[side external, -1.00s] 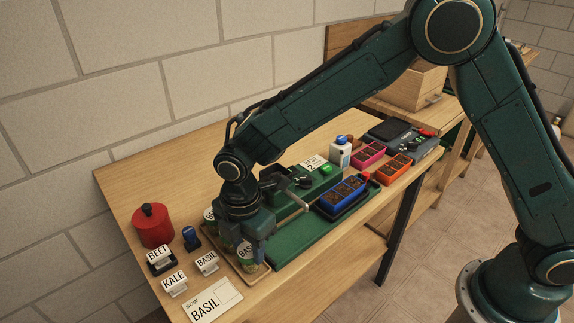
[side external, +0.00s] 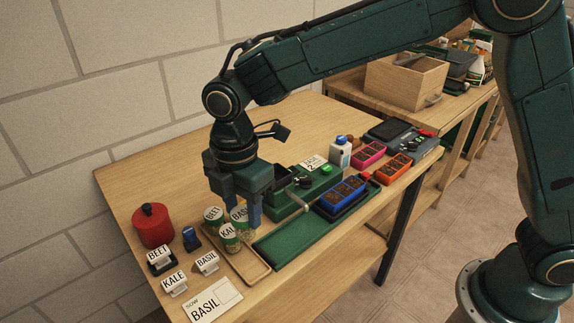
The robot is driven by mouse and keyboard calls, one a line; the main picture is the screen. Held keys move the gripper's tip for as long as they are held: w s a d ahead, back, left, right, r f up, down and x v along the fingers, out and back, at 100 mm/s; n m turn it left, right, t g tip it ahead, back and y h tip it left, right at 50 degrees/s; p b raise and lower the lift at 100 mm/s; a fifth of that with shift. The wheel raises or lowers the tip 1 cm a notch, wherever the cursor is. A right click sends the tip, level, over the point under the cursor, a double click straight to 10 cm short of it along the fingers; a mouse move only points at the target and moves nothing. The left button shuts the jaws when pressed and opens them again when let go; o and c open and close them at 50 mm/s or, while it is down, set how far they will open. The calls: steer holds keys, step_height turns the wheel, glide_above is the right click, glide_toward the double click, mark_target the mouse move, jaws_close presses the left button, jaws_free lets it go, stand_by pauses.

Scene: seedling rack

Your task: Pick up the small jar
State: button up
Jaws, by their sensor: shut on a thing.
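Several small jars with green-toned contents and white lettered lids are grouped at the wooden tray (side external: 258,271). The BEET jar (side external: 213,218) is at the left and the KALE jar (side external: 230,239) is in front. The BASIL jar (side external: 239,216) is between the blue fingers of my gripper (side external: 241,214), which is shut on it. The KALE jar partly hides the BASIL jar's lower part, so I cannot tell clearly how high its base is above the tray. The front part of the tray is bare.
Left of the tray are a red canister (side external: 152,227), a small blue item (side external: 191,238) and label stands. A BASIL card (side external: 212,304) lies in front. A green mat (side external: 300,238) and blue seedling tray (side external: 345,192) are to the right.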

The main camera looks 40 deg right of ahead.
mark_target(243, 212)
step_height(243, 212, up, 10)
stand_by(0.4)
steer(key=shift+w+d, duration=0.1)
stand_by(0.4)
steer(key=w+d+r, duration=0.4)
steer(key=w+d, duration=0.1)
steer(key=d, duration=0.2)
steer(key=w+d+r, duration=0.4)
steer(key=d+r, duration=0.1)
steer(key=d, duration=0.3)
steer(key=shift+w+d, duration=0.2)
steer(key=shift+w, duration=0.2)
steer(key=shift+f, duration=0.1)
step_height(243, 212, down, 20)
steer(key=shift+r, duration=0.1)
steer(key=shift+f, duration=0.35)
stand_by(0.3)
